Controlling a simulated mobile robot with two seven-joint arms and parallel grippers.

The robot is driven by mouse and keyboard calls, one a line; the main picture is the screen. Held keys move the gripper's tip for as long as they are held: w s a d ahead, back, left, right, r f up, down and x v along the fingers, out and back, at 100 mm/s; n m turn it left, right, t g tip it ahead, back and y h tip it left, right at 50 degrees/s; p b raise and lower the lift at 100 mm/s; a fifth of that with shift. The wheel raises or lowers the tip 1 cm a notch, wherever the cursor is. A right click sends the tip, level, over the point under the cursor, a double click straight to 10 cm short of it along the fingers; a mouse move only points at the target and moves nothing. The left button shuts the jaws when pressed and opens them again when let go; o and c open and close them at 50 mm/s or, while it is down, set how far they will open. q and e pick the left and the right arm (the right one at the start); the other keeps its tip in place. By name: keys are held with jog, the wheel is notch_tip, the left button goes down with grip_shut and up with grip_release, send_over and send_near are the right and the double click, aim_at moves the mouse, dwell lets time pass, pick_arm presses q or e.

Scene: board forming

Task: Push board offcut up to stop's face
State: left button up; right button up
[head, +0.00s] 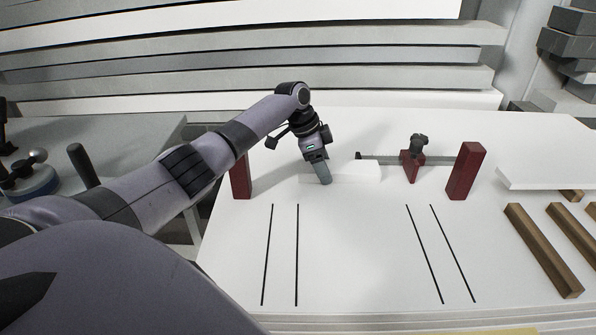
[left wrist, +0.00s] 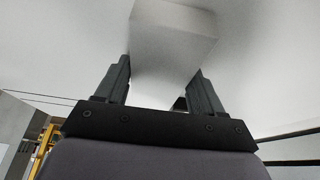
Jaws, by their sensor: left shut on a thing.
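The board offcut (head: 358,171) is a white block lying on the white table, left of the stop. My left gripper (head: 325,180) reaches down at its left part, shut on it. In the left wrist view the offcut (left wrist: 173,35) extends from between the two dark fingers (left wrist: 160,85). The stop (head: 412,165) is a dark red piece with a dark knob, on a grey rail. A gap shows between the offcut's right end and the stop. The fingertips partly hide the offcut in the head view. My right gripper is out of view.
Dark red posts stand at the left (head: 241,178) and right (head: 466,171) of the work area. Pairs of black lines mark the clear front of the table (head: 350,270). A white board (head: 550,167) and brown wooden strips (head: 541,248) lie at the right.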

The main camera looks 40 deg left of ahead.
aim_at(354, 167)
pick_arm(q)
jog(key=shift+w+d, duration=0.25)
jog(key=shift+d, duration=0.1)
jog(key=shift+w+d, duration=0.1)
jog(key=shift+w+d, duration=0.25)
jog(key=shift+d, duration=0.1)
jog(key=shift+w+d+b, duration=0.55)
jog(key=shift+w+d, duration=0.4)
jog(key=shift+d, duration=0.15)
jog(key=shift+w+d+b, duration=0.8)
jog(key=shift+d, duration=0.15)
jog(key=o, duration=1.4)
